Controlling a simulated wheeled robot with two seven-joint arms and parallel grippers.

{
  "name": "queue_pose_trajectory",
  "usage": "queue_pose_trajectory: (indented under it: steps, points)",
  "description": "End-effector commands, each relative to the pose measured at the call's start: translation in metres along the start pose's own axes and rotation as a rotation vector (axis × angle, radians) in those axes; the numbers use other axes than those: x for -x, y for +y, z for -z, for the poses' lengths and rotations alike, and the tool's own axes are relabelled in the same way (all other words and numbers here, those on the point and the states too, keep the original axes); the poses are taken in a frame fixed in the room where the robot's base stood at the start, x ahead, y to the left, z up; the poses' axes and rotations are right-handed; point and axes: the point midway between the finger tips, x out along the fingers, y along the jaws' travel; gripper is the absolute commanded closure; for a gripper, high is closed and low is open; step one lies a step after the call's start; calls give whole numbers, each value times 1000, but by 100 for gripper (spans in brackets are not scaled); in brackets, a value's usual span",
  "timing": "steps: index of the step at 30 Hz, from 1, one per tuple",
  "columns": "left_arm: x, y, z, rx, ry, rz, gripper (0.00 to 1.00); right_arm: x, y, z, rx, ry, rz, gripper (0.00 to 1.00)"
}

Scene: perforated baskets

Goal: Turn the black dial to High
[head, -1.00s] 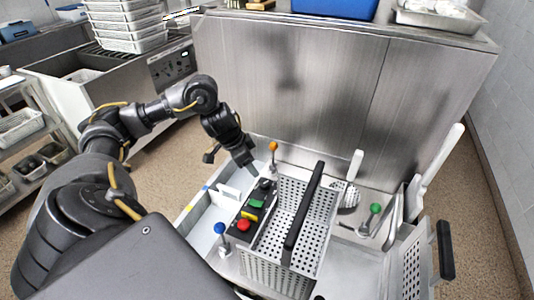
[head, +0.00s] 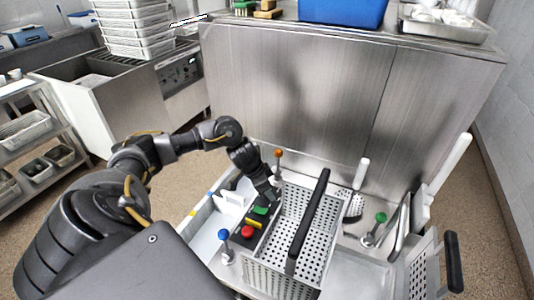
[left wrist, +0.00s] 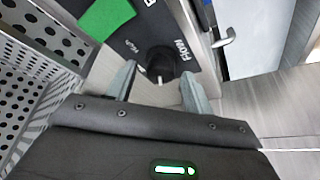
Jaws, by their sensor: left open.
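The black dial (left wrist: 160,62) sits on a black control panel (left wrist: 185,30) in the left wrist view. Lettering that looks like "High" is on its left and "Flow" on its right. A small pale mark on the dial points toward my gripper. My left gripper (left wrist: 158,88) is open, one finger on each side of the dial; I cannot tell whether either touches it. In the head view my left gripper (head: 272,194) is over the far end of the panel and hides the dial. My right gripper is in neither view.
The panel carries a green button (head: 261,210), a yellow one (head: 254,222) and a red one (head: 247,232). A perforated basket (head: 285,262) with a black handle stands right beside it. Blue (head: 223,235), orange (head: 278,153) and green (head: 381,217) knobbed levers stand around.

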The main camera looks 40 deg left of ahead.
Motion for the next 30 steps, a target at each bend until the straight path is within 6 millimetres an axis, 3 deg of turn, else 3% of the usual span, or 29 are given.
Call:
queue_pose_trajectory:
  steps: [8,18,30]
  points:
    - [-1,0,0,1,0,1,50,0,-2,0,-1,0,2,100]
    - [-1,0,0,1,0,1,92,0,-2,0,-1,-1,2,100]
    - [0,-1,0,-84,0,-35,92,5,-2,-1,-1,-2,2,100]
